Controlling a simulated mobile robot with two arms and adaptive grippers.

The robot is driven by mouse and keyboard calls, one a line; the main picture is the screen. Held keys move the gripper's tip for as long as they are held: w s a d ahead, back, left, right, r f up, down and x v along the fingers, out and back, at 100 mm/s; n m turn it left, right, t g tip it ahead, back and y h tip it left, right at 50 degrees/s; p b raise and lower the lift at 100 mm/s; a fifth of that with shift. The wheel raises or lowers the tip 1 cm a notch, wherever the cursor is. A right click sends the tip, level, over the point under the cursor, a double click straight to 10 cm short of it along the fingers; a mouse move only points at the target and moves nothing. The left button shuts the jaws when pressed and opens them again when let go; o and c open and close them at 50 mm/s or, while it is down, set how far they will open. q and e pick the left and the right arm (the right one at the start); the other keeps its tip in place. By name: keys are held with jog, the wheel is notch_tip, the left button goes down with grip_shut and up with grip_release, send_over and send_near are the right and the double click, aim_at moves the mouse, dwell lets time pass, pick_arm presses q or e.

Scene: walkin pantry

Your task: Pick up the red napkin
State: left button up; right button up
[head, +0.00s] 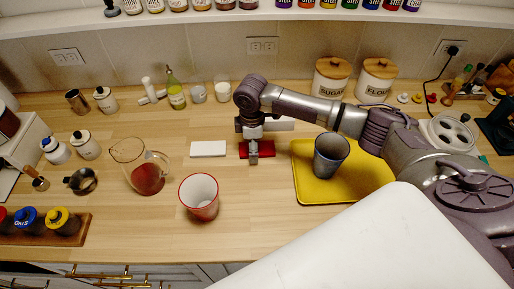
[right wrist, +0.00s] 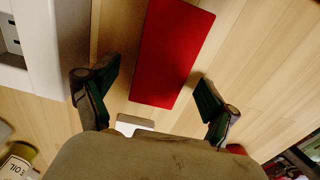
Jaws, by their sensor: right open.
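The red napkin (head: 267,149) lies flat and folded on the wooden counter, partly hidden in the head view by my right gripper (head: 254,158). In the right wrist view the red napkin (right wrist: 172,50) is a long rectangle lying between and beyond the fingers. My right gripper (right wrist: 153,92) is open and empty, its two fingers spread on either side of the napkin's near end. The gap between fingertips and counter is hard to judge. My left gripper is in neither view.
A white flat piece (head: 208,148) lies just left of the napkin. A yellow tray (head: 312,190) with a grey cup (head: 331,155) stands close on the right. A red-rimmed white cup (head: 199,197) and a glass jug (head: 140,168) stand front left. The counter directly before the napkin is clear.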

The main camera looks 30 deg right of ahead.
jog(key=c, duration=0.8)
jog(key=shift+c, duration=0.3)
